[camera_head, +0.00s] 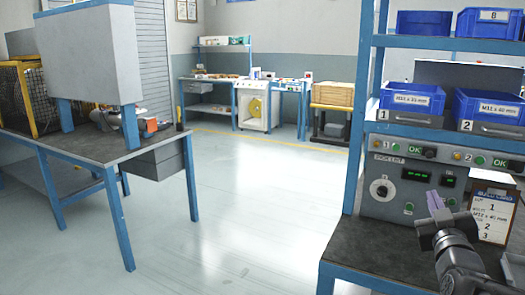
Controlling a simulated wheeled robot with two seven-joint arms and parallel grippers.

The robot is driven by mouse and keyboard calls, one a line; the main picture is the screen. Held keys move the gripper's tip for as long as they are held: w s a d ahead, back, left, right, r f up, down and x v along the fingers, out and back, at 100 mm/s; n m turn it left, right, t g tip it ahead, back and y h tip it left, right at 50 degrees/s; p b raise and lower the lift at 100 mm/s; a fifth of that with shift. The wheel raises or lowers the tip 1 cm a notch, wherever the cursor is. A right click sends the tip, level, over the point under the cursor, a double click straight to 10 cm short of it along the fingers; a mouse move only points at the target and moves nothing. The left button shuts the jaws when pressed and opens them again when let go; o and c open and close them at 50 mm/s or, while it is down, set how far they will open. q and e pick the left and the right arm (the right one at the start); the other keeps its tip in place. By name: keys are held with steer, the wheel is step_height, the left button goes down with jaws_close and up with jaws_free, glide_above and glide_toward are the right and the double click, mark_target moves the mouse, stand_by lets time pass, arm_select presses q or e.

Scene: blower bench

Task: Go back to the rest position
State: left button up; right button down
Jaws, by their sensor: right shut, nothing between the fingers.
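My right gripper (436,200) is at the lower right of the head view, in front of the control panel (400,188). Its pale fingers point up and are shut with nothing between them. It appears above the dark worktop (385,242), near the white job card (491,214); I cannot tell the exact gap to the panel. My left gripper is not in view.
Blue bins (412,98) stand on the blue-framed shelf above the panel. A bench (95,148) with a grey raised cabinet (88,55) stands at the left. Far benches and a white cart (254,106) line the back wall. The floor (240,220) between is clear.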

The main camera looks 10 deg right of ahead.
steer(key=w+a+f+m+g+y+p, duration=0.15)
steer(key=a+f, duration=0.25)
steer(key=f, duration=0.4)
steer(key=w+a+f+g+y, duration=0.25)
steer(key=a+f, duration=0.25)
steer(key=f, duration=0.3)
steer(key=s+a+f+g+y+p, duration=0.35)
steer(key=a+f, duration=0.85)
steer(key=f, duration=0.4)
steer(key=s+a+f+g+y+p, duration=0.2)
steer(key=s+a+f+g, duration=0.3)
steer(key=s+a, duration=0.5)
steer(key=s+a+f+g+y+p, duration=0.2)
steer(key=s+a+f+g, duration=0.3)
steer(key=s+a+f, duration=0.5)
steer(key=s+p, duration=0.1)
steer(key=s, duration=0.5)
steer(key=shift+a+y+p, duration=0.35)
steer(key=shift+a+p, duration=0.05)
